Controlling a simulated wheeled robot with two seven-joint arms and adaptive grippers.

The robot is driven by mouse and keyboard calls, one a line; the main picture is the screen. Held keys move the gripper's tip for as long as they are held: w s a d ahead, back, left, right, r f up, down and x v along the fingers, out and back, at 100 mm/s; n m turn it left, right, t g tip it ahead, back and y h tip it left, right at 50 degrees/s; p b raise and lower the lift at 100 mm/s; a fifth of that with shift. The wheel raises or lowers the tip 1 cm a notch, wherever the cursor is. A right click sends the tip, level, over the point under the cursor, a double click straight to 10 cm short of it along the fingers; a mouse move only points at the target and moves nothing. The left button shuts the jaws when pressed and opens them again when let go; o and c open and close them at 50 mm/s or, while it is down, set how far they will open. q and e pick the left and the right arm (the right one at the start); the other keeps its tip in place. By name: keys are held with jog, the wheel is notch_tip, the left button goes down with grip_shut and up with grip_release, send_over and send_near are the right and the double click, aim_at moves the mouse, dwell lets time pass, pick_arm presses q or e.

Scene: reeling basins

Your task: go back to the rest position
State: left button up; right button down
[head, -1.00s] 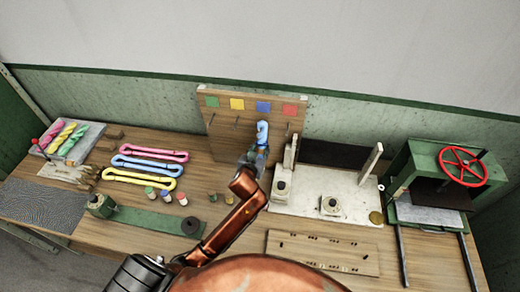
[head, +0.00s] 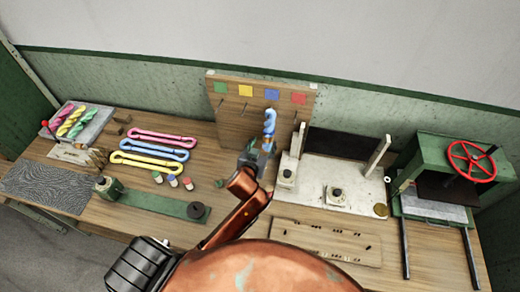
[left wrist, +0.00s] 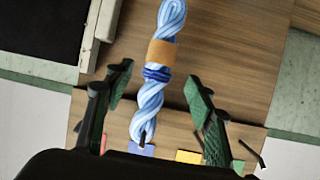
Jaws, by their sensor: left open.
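A twisted light-blue skein (head: 269,121) with an orange band hangs on the wooden peg board (head: 232,128), below the blue square (head: 272,95). My left gripper (head: 259,150) is just in front of and below the skein in the head view. In the left wrist view, its two fingers (left wrist: 157,86) are spread, one on each side of the skein (left wrist: 152,97), with gaps to it. A peg tip shows at the skein's end there. My right gripper is not in view.
Pink, blue and yellow loops (head: 150,155) lie on the table at left, near small jars (head: 172,181). A pale plate with upright posts (head: 340,185) stands right of my left arm. A green press with a red wheel (head: 471,161) stands at far right.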

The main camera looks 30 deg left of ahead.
pick_arm(q)
jog(key=shift+v, duration=2.4)
